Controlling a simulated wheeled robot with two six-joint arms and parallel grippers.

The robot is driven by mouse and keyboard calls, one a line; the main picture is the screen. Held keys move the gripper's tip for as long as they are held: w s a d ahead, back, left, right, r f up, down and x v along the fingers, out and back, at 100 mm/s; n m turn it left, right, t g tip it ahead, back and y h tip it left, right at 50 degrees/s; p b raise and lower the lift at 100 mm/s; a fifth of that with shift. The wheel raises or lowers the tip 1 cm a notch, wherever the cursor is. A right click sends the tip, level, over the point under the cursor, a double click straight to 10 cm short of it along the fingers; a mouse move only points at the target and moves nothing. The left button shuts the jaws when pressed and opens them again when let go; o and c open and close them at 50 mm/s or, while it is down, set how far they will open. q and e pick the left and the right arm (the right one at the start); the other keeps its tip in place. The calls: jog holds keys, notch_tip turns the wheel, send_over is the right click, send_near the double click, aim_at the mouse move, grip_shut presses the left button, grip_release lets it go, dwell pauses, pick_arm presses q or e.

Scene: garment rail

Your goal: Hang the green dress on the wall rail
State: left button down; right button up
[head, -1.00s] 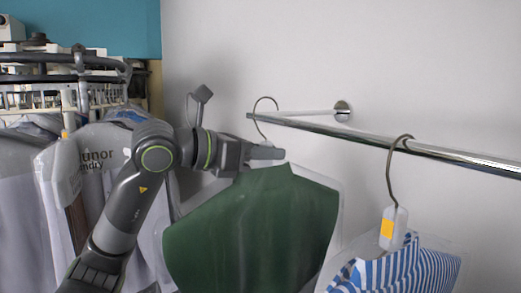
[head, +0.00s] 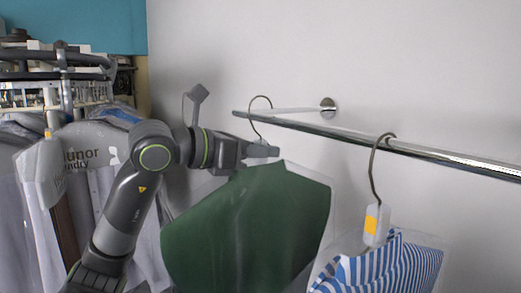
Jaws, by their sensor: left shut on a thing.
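The green dress (head: 245,225) is on a hanger under clear plastic in the head view, upright below my left gripper. My left gripper (head: 262,151) is shut on the hanger's neck, just above the dress collar. The hanger's hook (head: 260,101) rises above the gripper to the left end of the wall rail (head: 300,127). The hook's curved top shows above the rail's end. I cannot tell whether it rests on the rail or is just beside it. My right gripper is not in view.
A blue-and-white striped shirt (head: 385,270) hangs on the rail to the right, its hook (head: 377,165) over the bar. A wall bracket (head: 328,105) holds the rail. A rack of bagged clothes (head: 50,80) stands at the left.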

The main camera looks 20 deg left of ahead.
pick_arm(q)
jog(key=shift+f+b, duration=1.15)
jog(key=shift+f, duration=0.1)
jog(key=c, duration=1.2)
grip_release()
jog(key=b+v, duration=0.4)
jog(key=v, duration=0.4)
jog(key=b+v, duration=0.5)
jog(key=v, duration=0.2)
jog(key=shift+s+a+f+b, duration=0.15)
jog(key=shift+s+a+b, duration=0.1)
jog(key=shift+s+b, duration=0.05)
jog(key=shift+b+v, duration=0.4)
jog(key=shift+v, duration=0.45)
jog(key=shift+d, duration=0.1)
jog(key=shift+o, duration=0.3)
